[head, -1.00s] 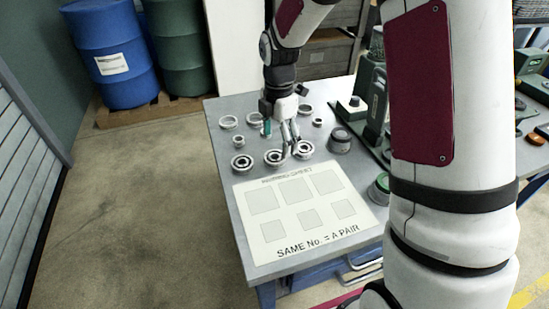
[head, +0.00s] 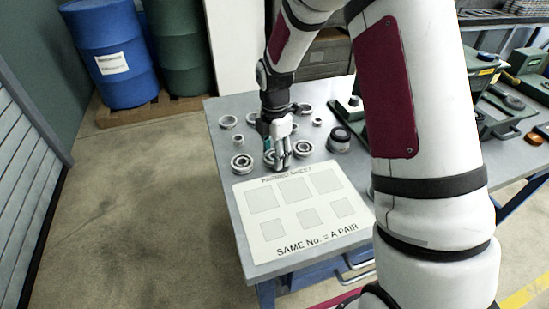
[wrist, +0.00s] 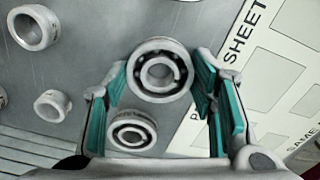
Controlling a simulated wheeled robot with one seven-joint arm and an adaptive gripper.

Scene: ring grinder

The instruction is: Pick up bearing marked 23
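Three bearings lie in a row on the grey table behind the pairing sheet: a left bearing (head: 242,162), a middle bearing partly hidden by my gripper, and a right bearing (head: 303,148). No number on them is readable. My gripper (head: 278,163) points down at the middle bearing. I cannot tell the fingertips' height above the table.
The pairing sheet (head: 283,217) lies in front of the bearings. Several plain rings stand behind them, including a large ring (wrist: 35,27) and a small ring (wrist: 52,106). A dark round part (head: 339,141) is to the right. The left table edge is clear.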

